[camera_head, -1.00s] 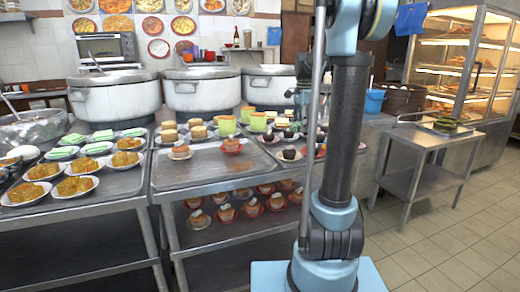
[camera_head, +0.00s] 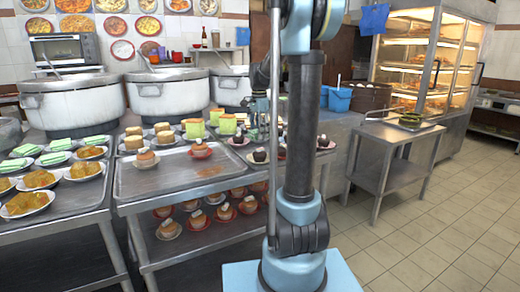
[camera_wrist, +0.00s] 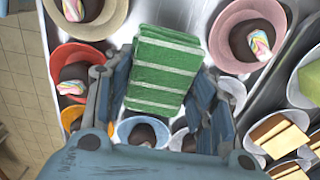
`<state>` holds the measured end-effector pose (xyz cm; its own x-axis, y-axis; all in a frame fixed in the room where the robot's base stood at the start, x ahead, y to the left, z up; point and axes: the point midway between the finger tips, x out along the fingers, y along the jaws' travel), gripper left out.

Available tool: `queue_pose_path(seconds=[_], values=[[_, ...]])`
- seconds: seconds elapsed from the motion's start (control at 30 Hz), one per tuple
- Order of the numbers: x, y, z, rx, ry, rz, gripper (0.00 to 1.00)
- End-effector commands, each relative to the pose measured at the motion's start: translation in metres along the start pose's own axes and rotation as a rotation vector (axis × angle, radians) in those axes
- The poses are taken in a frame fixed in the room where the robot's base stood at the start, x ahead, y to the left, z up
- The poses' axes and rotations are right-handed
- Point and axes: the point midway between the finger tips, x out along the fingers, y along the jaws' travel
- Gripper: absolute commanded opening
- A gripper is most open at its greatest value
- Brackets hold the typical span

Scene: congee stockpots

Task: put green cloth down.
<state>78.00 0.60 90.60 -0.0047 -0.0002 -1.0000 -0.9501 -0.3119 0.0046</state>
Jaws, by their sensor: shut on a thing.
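The green cloth (camera_wrist: 163,70), folded with white stripes, is in the wrist view between the two fingers of my gripper (camera_wrist: 165,88). The fingers are closed against its sides and hold it above a metal tray. In the head view my gripper (camera_head: 262,112) is over the counter behind my upright arm; the cloth cannot be made out there.
Bowls with dark cakes (camera_wrist: 75,78) surround the cloth in the wrist view. Large stockpots (camera_head: 166,97) stand behind the trays. The front tray (camera_head: 175,180) has a bare middle. A steel side table (camera_head: 395,130) at right carries a small dark tray (camera_head: 411,119).

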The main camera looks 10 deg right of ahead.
Motion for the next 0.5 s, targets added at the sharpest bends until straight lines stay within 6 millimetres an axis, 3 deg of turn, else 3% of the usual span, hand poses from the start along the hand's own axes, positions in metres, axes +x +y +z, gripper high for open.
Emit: queue_pose_path(seconds=[0.5], values=[[0.057,-0.001,-0.001,0.001,0.0,0.0,0.13]])
